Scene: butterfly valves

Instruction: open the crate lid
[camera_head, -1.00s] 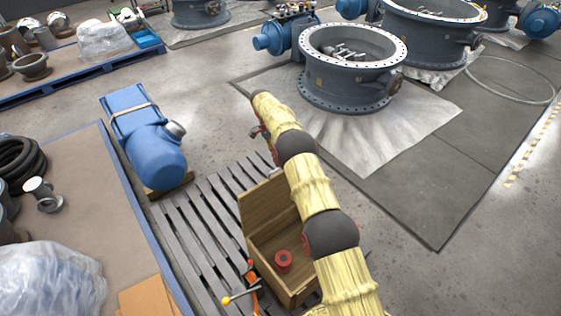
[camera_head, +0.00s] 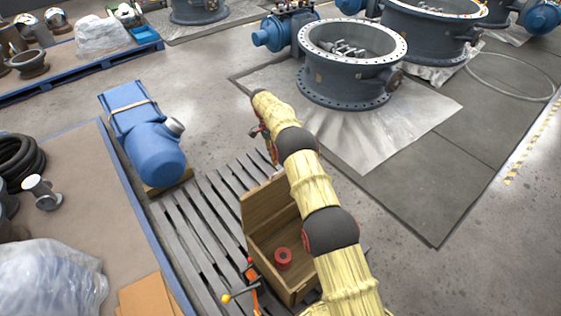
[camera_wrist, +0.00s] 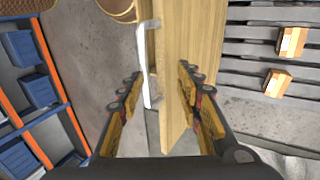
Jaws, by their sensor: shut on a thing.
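A wooden crate (camera_head: 302,289) stands on the slatted pallet in the head view, partly behind my arm. Its lid (camera_head: 257,214) stands raised at the crate's far left side, so the inside shows. A red round thing (camera_head: 283,258) lies inside. In the wrist view the lid (camera_wrist: 190,55) is a wooden board running between the fingers of my gripper (camera_wrist: 160,90), with a pale metal handle (camera_wrist: 150,65) on its left face. My gripper is shut on the lid at the handle.
An orange lever tool with a yellow knob (camera_head: 226,298) lies left of the crate. A blue motor (camera_head: 150,145) stands at the pallet's far left end. A large flanged valve (camera_head: 345,80) stands on a sheet beyond my arm. Clear floor lies to the right.

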